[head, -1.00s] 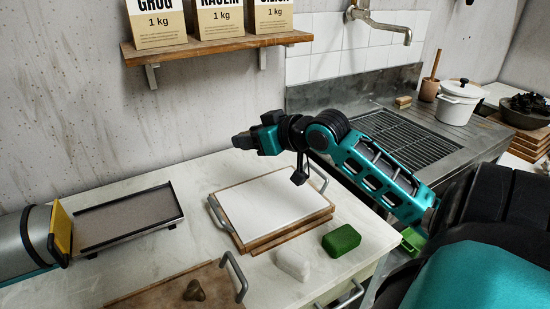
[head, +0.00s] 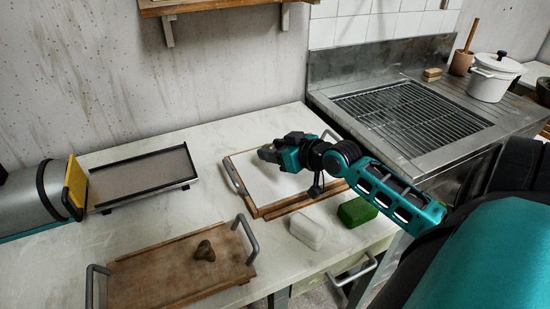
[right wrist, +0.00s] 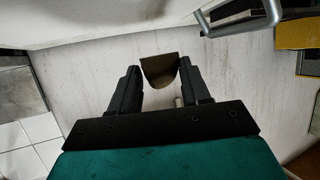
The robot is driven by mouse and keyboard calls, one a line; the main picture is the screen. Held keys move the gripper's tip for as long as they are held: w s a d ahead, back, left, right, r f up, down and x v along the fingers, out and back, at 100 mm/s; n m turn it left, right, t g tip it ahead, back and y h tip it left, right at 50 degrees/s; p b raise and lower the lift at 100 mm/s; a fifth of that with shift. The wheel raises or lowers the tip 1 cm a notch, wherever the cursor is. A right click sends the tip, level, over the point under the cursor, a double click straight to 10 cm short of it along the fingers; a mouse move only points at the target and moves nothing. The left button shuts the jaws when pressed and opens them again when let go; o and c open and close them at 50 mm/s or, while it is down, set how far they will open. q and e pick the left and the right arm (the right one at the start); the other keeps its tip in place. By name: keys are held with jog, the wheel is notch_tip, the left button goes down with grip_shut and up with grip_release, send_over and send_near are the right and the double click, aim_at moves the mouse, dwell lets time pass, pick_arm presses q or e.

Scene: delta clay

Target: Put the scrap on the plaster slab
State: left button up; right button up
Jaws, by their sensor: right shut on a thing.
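The plaster slab (head: 262,188) is a white slab on a wooden board with grey handles, near the table's right side in the head view. My right gripper (head: 268,154) is over the slab's far part and hides some of it. My left gripper is not in view.
A wooden board (head: 160,275) with grey handles bears a dark brown lump (head: 204,251). A white block (head: 307,231) and a green block (head: 357,212) lie at the slab's near side. A black-rimmed tray (head: 140,175) stands left. A sink with a grate (head: 410,115) is behind right.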

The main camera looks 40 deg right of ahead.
aim_at(275, 173)
jog(key=shift+f+b, duration=0.5)
jog(key=shift+f, duration=1.8)
jog(key=shift+f, duration=0.15)
jog(key=o, duration=1.1)
jog(key=shift+s+r, duration=0.1)
jog(key=shift+r, duration=0.1)
jog(key=p+v, duration=0.1)
jog(key=v, duration=1)
jog(key=shift+s+r+p, duration=0.1)
jog(key=shift+s+p, duration=0.2)
jog(key=shift+s, duration=0.1)
